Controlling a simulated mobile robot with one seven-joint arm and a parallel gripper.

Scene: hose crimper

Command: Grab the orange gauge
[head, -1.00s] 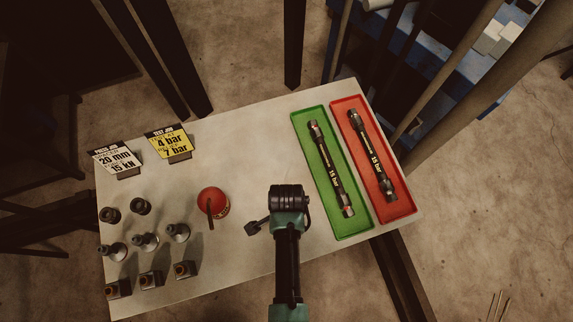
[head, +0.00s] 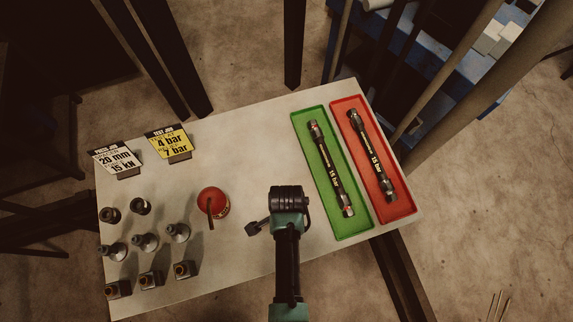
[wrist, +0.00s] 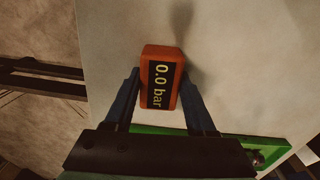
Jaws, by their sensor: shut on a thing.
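The orange gauge (wrist: 161,82) is a small block whose dark face reads "0.0 bar" in yellow. In the wrist view it sits between the two fingers of my gripper (wrist: 161,74), which are shut on it. A shadow falls on the pale table top beyond it; I cannot tell whether the gauge touches the table. In the head view the gauge is hidden behind my wrist.
The table (head: 255,165) holds a green tray (head: 355,233) and a red tray (head: 402,212), each with a hose. A red round object (head: 213,202), several metal fittings (head: 145,242) and two signs (head: 170,144) stand left. The table's middle is clear.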

